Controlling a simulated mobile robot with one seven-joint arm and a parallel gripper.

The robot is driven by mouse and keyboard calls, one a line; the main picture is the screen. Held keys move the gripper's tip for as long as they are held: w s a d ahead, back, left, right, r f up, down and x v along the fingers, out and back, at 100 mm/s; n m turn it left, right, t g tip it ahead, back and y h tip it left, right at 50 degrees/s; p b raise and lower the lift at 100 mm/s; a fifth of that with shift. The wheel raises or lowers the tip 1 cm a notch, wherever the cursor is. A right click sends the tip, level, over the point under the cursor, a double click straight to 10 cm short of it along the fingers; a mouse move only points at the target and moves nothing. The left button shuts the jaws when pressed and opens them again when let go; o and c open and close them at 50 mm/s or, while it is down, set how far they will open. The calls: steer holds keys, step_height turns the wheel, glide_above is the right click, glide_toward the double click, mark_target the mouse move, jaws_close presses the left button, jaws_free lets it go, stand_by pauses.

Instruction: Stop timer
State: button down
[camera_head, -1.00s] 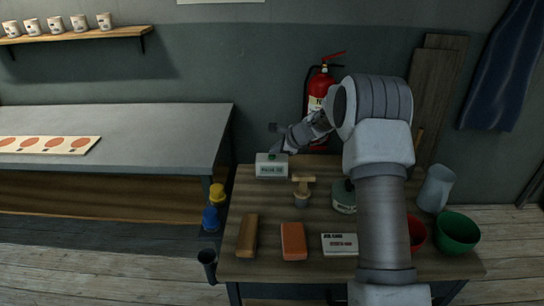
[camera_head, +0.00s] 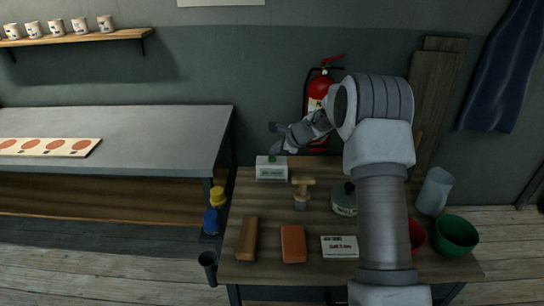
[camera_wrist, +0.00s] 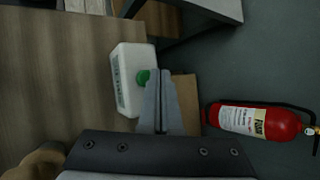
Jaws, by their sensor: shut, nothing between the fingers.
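The timer (camera_head: 271,173) is a small white box with a green button on top, standing at the back left of the wooden table. In the wrist view the timer (camera_wrist: 127,92) is left of my fingers, its green button (camera_wrist: 142,77) beside the fingertips. My gripper (camera_head: 275,149) is just above the timer's top in the head view. In the wrist view my gripper (camera_wrist: 161,76) has its two fingers together with nothing between them. I cannot tell whether the fingertips touch the button.
A wooden-handled tool (camera_head: 302,190), a lidded green-grey pot (camera_head: 343,202), an orange block (camera_head: 293,243), a brown block (camera_head: 247,238) and a white card (camera_head: 339,246) lie on the table. A red fire extinguisher (camera_head: 319,100) hangs behind. A green bowl (camera_head: 456,235) stands at right.

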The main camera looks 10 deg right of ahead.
mark_target(275, 161)
steer(key=shift+r, duration=0.1)
step_height(275, 161, up, 5)
steer(key=p, duration=0.4)
stand_by(0.8)
steer(key=s+a+r+n+g, duration=0.1)
steer(key=s+a+r+n, duration=0.2)
steer(key=s+r+n, duration=0.5)
steer(key=s+a+r+n+g, duration=0.1)
steer(key=s+a+r+n, duration=0.15)
steer(key=s+r, duration=0.85)
steer(key=s+d+n+h, duration=0.1)
steer(key=s+n, duration=0.2)
steer(key=s, duration=0.6)
steer(key=s+d+f+n+h, duration=0.1)
steer(key=s+n, duration=0.3)
steer(key=s, duration=0.6)
steer(key=s+d+f+n+h, duration=0.1)
steer(key=s+d+n+h, duration=0.1)
steer(key=s, duration=0.7)
steer(key=shift+s+d+f+n+h, duration=0.25)
steer(key=shift+d+n, duration=0.2)
steer(key=shift+n, duration=0.3)
